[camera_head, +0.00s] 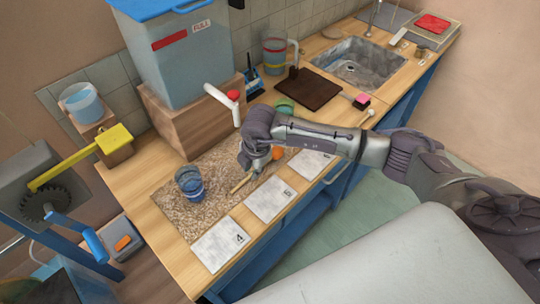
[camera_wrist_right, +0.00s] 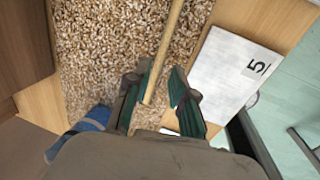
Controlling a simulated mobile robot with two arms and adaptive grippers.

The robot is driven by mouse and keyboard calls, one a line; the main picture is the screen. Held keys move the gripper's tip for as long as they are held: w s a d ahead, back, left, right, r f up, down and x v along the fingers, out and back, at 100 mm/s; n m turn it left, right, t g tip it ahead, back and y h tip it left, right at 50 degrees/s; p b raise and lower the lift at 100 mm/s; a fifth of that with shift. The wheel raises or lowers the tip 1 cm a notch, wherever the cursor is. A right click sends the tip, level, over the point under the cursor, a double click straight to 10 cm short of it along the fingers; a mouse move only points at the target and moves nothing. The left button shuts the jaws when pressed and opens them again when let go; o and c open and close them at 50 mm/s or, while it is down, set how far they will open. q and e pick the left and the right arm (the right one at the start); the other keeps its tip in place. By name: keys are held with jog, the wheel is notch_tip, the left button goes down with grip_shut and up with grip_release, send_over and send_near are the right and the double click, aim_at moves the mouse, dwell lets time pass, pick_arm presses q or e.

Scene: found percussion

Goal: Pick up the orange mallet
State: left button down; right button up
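The orange mallet lies on the speckled mat (camera_head: 215,200) on the wooden counter. Its orange head (camera_head: 277,152) shows in the head view beside my right gripper, and its pale wooden handle (camera_head: 240,184) sticks out on the other side. My right gripper (camera_head: 247,166) is low over the mat. In the right wrist view my right gripper (camera_wrist_right: 162,92) is open, and the mallet's handle (camera_wrist_right: 166,45) runs down to between its green-lined fingers, its end nearer the left finger. I cannot tell whether the fingers touch it. The mallet's head is outside the wrist view. My left gripper is not in view.
A blue cup (camera_head: 189,186) stands on the mat left of my right gripper. White numbered cards (camera_head: 220,244) line the counter's front edge. A large blue water tank (camera_head: 180,60) stands on a wooden block behind. A dark board (camera_head: 309,88) and sink (camera_head: 358,62) lie farther back.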

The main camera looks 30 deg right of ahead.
aim_at(251, 172)
jog(key=shift+w+f+p, duration=0.15)
jog(key=shift+w+f, duration=0.05)
jog(key=shift+f, duration=0.6)
jog(key=shift+w+f+p, duration=0.15)
jog(key=shift+w+f, duration=0.05)
jog(key=shift+f, duration=0.55)
jog(key=shift+c, duration=0.4)
grip_shut()
jog(key=shift+r, duration=0.1)
